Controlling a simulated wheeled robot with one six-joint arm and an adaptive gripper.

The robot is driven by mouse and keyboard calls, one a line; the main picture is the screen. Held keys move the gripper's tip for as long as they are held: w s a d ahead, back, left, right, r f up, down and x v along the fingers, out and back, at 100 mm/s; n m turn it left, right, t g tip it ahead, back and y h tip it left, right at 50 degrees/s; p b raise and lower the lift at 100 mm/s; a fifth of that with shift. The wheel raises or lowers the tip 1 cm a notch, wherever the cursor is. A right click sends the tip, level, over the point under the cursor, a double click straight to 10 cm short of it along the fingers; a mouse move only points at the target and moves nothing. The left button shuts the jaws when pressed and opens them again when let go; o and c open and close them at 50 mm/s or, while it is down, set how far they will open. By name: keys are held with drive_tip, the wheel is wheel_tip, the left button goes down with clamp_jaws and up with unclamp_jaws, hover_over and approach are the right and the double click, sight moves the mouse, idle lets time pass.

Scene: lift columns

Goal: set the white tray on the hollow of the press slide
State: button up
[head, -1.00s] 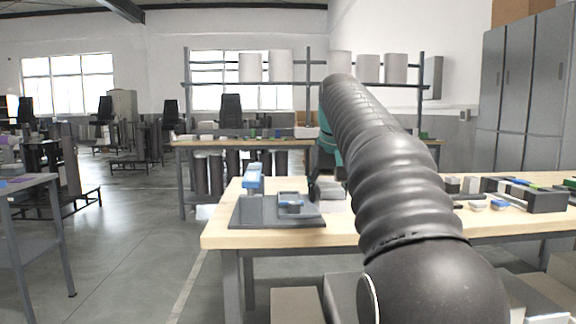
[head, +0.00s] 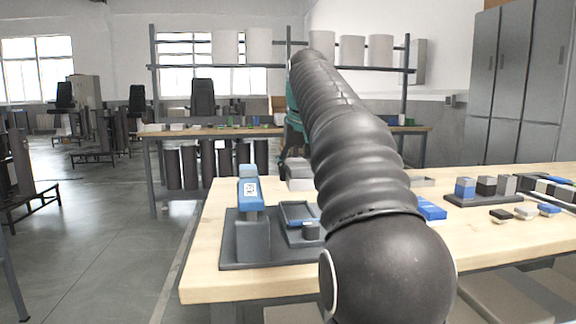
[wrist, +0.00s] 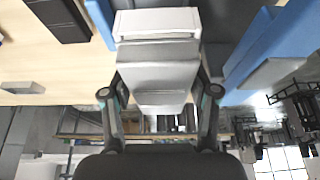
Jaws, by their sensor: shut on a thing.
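The white tray (wrist: 158,72) is between the two fingers of my gripper (wrist: 158,92) in the wrist view, which is shut on it. In the head view a pale block, seemingly this tray (head: 298,169), shows just left of my arm, behind the press. The press (head: 252,222) has a grey base and column and a blue upper part. Its slide (head: 296,212), with a blue-edged hollow and a small grey knob, lies to the right of the column. My arm partly covers the slide's right side. In the head view my gripper is mostly hidden.
A blue box (head: 430,209) lies right of my arm. Farther right, a dark holder (head: 484,199) carries several small blocks, with loose pieces in front. The wooden table's (head: 215,278) front left edge is bare. A shelf bench stands behind.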

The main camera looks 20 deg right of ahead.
drive_tip(key=shift+f, duration=1.05)
wheel_tip(320, 180, down, 2)
drive_tip(key=b, duration=0.2)
drive_tip(key=shift+f+b, duration=0.2)
drive_tip(key=shift+b, duration=0.1)
drive_tip(key=shift+f, duration=0.5)
drive_tip(key=shift+s, duration=0.15)
drive_tip(key=shift+f+b, duration=0.3)
drive_tip(key=shift+f, duration=0.7)
idle(0.9)
drive_tip(key=o, duration=1.2)
drive_tip(key=shift+o, duration=0.2)
